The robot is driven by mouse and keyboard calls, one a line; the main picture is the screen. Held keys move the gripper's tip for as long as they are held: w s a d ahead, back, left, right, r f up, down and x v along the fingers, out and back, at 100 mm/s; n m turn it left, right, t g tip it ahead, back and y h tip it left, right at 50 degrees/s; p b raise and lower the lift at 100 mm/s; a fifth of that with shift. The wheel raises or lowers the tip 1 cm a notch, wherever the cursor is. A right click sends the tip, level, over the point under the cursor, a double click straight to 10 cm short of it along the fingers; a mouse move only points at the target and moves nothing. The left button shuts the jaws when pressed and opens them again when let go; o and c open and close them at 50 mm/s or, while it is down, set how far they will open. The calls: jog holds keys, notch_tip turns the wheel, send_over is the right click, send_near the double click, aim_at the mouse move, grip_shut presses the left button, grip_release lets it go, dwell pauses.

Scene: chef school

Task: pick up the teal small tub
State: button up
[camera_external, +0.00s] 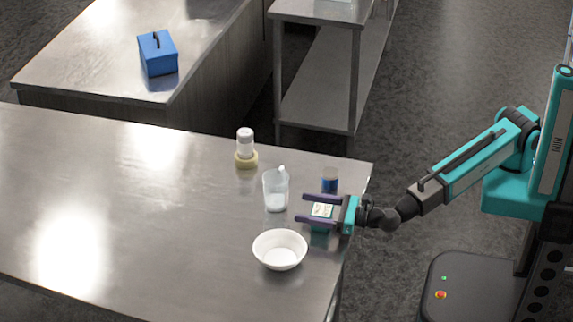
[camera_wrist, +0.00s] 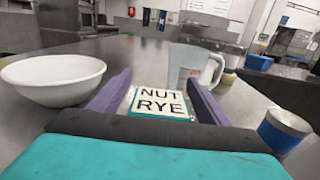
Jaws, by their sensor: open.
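The teal small tub (camera_external: 321,212) stands on the steel table near its right edge. Its light lid reads "NUT RYE" in the wrist view (camera_wrist: 160,103), with a thin teal rim showing below the lid. My gripper (camera_external: 306,206) is open, with one purple finger on each side of the tub. In the wrist view the fingers (camera_wrist: 157,92) flank the lid on the left and right. Whether either finger touches the tub cannot be told. The tub's lower part is mostly hidden.
A white bowl (camera_external: 280,250) sits close beside my gripper. A clear jug (camera_external: 276,190) stands just beyond the fingertips, and a blue can (camera_external: 330,180) stands on the gripper's other side. A white-topped bottle (camera_external: 245,145) is farther back. The table's left part is clear.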

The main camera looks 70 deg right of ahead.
dwell(0.4)
jog(key=c, duration=1.3)
jog(key=shift+r, duration=0.2)
notch_tip(320, 180, up, 18)
jog(key=shift+f+b, duration=0.15)
jog(key=shift+b, duration=1)
